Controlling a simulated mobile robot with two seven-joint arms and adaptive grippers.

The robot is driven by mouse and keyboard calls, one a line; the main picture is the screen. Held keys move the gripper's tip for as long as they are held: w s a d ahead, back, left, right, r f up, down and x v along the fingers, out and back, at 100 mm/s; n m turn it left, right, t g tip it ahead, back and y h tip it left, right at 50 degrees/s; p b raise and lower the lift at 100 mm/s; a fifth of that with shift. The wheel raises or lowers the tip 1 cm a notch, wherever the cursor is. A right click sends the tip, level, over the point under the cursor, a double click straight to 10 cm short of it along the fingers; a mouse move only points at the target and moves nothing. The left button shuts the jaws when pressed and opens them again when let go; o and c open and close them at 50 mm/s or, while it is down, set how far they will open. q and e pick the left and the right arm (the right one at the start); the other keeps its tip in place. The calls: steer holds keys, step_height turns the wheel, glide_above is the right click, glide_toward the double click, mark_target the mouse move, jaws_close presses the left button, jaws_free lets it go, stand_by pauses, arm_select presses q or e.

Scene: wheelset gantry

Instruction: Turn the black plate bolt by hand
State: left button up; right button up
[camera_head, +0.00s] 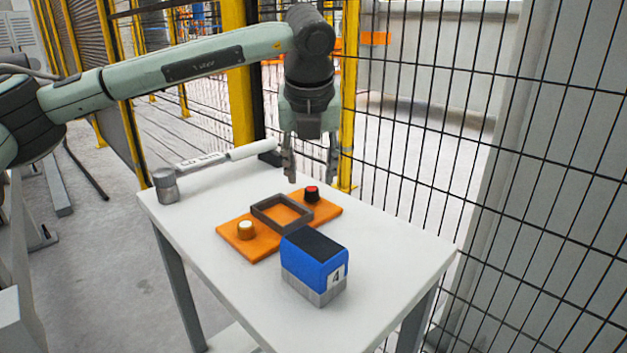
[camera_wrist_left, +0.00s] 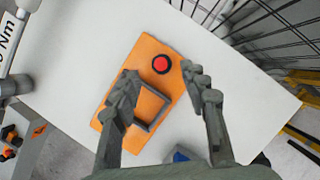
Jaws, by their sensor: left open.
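The black plate bolt (camera_head: 311,194) has a dark body and a red top. It stands at the far right end of an orange plate (camera_head: 263,244) on the white table. In the left wrist view its red top (camera_wrist_left: 161,64) shows between and slightly beyond the two fingertips. My left gripper (camera_head: 311,174) points down above the bolt, with its fingers apart and nothing between them; it also shows in the left wrist view (camera_wrist_left: 162,84). The fingers appear clear of the bolt. My right gripper is in neither view.
A blue block marked 4 (camera_head: 316,262) stands in front. A white torque tool (camera_head: 205,160) lies along the back left. Wire fencing (camera_head: 420,110) stands behind the table (camera_head: 215,285).

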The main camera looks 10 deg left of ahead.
mark_target(311, 189)
arm_select(q)
steer(key=x, duration=0.3)
steer(key=shift+w+d+f, duration=0.1)
steer(key=shift+w+f, duration=0.15)
steer(key=shift+f, duration=0.2)
jaws_close()
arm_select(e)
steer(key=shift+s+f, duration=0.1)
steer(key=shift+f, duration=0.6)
